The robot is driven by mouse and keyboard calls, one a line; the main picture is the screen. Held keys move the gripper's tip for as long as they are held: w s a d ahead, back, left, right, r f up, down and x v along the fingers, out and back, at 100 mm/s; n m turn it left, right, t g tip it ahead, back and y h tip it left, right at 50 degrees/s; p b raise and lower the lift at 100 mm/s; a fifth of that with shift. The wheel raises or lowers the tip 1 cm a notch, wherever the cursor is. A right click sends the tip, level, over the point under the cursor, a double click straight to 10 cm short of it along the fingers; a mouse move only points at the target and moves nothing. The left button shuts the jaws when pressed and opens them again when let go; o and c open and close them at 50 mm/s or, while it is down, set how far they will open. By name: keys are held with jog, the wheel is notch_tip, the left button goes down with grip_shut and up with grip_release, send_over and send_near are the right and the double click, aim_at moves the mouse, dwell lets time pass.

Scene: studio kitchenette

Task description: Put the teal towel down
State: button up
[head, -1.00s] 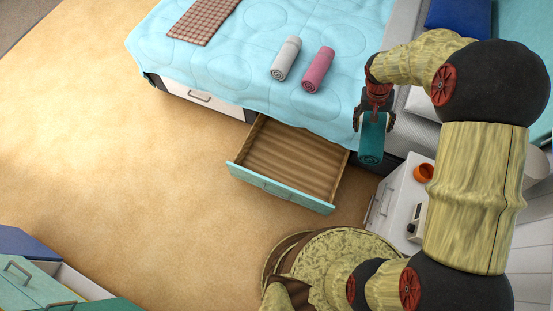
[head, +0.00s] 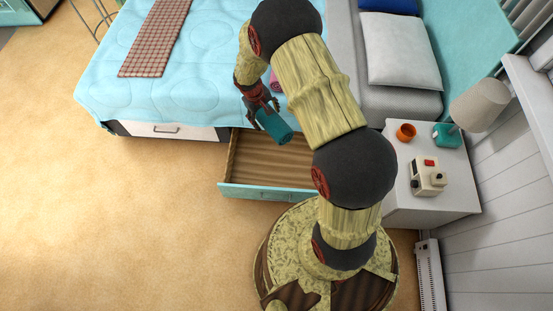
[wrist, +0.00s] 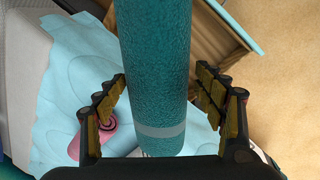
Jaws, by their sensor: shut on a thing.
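The teal towel (head: 275,127) is a rolled cylinder with a pale band near one end. My gripper (head: 262,110) is shut on it and holds it tilted, in the air, above the bed's edge and the back of the open drawer (head: 290,158). In the wrist view the teal towel (wrist: 157,70) runs between the two fingers of my gripper (wrist: 163,85). The drawer has a wooden inside and a teal front; the part that shows is empty, and my arm hides its right side.
A rolled pink towel (head: 276,84) lies on the light-blue bed (head: 205,85), partly hidden by my arm. A checked cloth (head: 155,40) lies further left. A white nightstand (head: 440,200) at right bears an orange cup (head: 405,132), a lamp (head: 478,105) and a small device (head: 429,177). Floor at left is clear.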

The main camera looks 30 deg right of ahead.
jog(key=s+d+f+n+b, duration=0.1)
jog(key=d+f, duration=0.4)
jog(key=f, duration=0.3)
jog(key=s+d+f+n+b, duration=0.1)
jog(key=d+f+n, duration=0.1)
jog(key=d+f, duration=0.45)
jog(key=n+t+y+b, duration=0.1)
jog(key=n+y+b, duration=0.5)
jog(key=n, duration=1.9)
send_over(279, 169)
jog(key=b, duration=0.1)
jog(key=shift+h, duration=0.5)
jog(key=shift+s+d+f+x, duration=0.35)
jog(key=shift+s+d+x, duration=0.65)
jog(key=shift+x, duration=5.35)
jog(key=shift+s+d+f+x, duration=0.4)
jog(key=shift+d+x, duration=1.25)
jog(key=shift+x, duration=4.65)
jog(key=shift+s+d+f+x, duration=0.3)
jog(key=shift+s+d+x, duration=0.7)
jog(key=shift+x, duration=5.35)
jog(key=shift+w+d, duration=0.3)
jog(key=shift+d, duration=0.05)
jog(key=o, duration=1.5)
jog(key=shift+f, duration=0.1)
jog(key=shift+c, duration=0.2)
jog(key=shift+o, duration=0.2)
